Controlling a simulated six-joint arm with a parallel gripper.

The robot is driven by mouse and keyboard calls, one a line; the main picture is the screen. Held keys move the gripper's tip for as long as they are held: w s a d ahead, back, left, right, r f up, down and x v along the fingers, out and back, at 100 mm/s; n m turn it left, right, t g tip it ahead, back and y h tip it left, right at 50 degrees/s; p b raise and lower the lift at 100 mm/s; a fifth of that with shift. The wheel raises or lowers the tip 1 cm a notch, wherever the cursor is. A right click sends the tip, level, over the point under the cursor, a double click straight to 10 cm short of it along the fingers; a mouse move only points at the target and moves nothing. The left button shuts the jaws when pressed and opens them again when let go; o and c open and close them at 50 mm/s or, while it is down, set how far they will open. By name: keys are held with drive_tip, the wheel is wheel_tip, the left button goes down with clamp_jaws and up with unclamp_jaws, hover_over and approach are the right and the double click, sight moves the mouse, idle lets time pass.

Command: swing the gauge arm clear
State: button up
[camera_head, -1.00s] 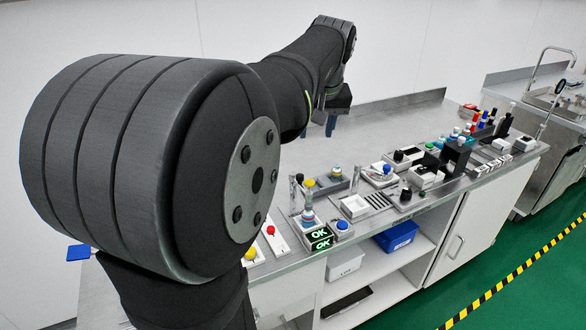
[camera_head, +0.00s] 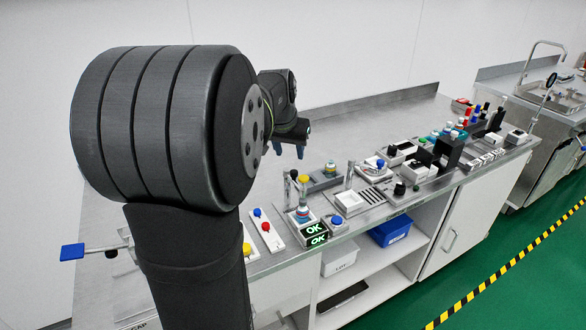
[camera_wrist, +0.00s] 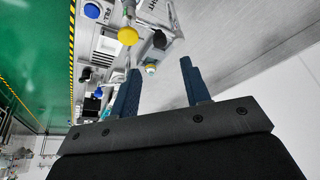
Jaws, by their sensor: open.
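A thin metal rod with a flat blue tab (camera_head: 73,251) and a black knob (camera_head: 111,253) lies at the bench's left end, partly hidden behind my arm; I cannot tell for sure that it is the gauge arm. My gripper (camera_head: 289,150) is open and empty above the back of the bench, well to the right of the rod, fingers pointing down. In the wrist view my gripper (camera_wrist: 160,70) shows two blue fingers apart with nothing between them. The blue tab is not in the wrist view.
A red-button panel (camera_head: 267,229) is nearer. Several small devices crowd the bench's right half. The bench's back strip is clear.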

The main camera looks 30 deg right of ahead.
sight(294, 171)
drive_tip(key=x, duration=0.9)
clamp_jaws()
